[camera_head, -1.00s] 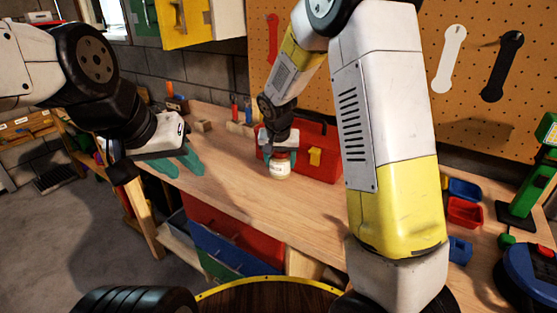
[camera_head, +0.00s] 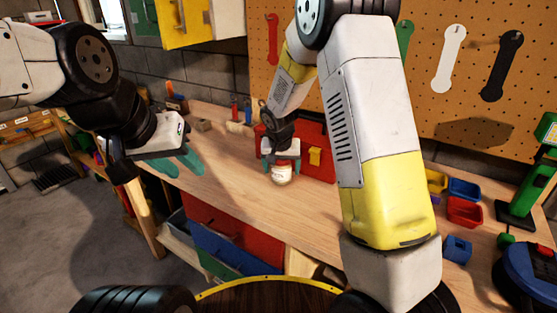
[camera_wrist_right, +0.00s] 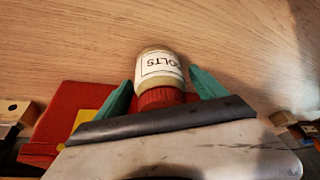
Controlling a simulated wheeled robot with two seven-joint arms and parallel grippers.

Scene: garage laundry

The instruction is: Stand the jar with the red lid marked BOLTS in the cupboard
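The jar (camera_head: 281,175) has a white label and stands in front of the red toolbox on the workbench side nearest me. In the right wrist view the jar (camera_wrist_right: 160,66) shows its red lid toward my gripper and part of the word BOLTS. I cannot tell whether the jar's base touches the bench. My left gripper (camera_head: 178,163) is open and empty over the bench's left end. A yellow-fronted wall cupboard (camera_head: 186,23) hangs at the upper left.
The red toolbox (camera_head: 322,148) is close behind the jar. The workbench (camera_head: 235,172) is clear to the jar's left. Small bins, including a red one (camera_head: 464,211), and a green stand (camera_head: 522,180) are on the right. A pegboard (camera_head: 390,60) is behind.

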